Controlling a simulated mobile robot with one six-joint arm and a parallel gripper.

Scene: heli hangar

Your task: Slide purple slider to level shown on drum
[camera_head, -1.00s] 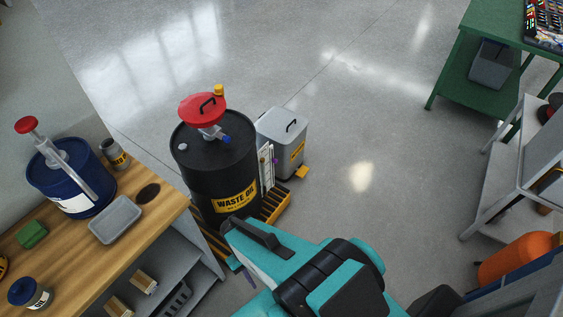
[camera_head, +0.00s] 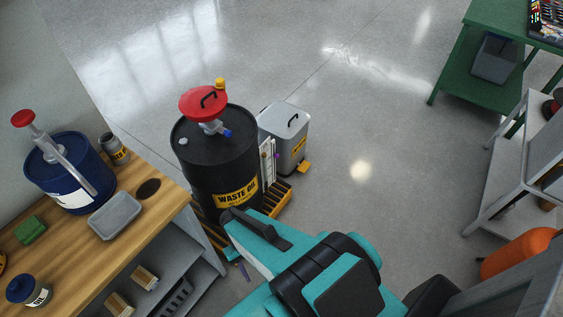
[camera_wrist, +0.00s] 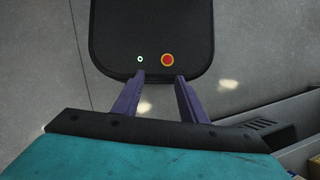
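The black waste oil drum (camera_head: 213,165) stands on a yellow and black pallet in the head view, with a red funnel lid on top. A narrow white gauge panel (camera_head: 266,163) is upright at the drum's right side. A small purple spot (camera_head: 277,156) on its right edge looks like the purple slider, too small to read its level. My gripper shows in the wrist view (camera_wrist: 160,78) as two purple fingers, apart and with nothing between them. The fingers point over my dark base, which has a red button. In the head view my arm reaches in front of the drum's lower part.
A grey pedal bin (camera_head: 285,137) stands behind and right of the panel. A wooden workbench (camera_head: 165,205) with a blue drum (camera_head: 68,175) is at left. A green table (camera_head: 470,60) and grey shelving (camera_head: 495,180) are at right. The middle floor is clear.

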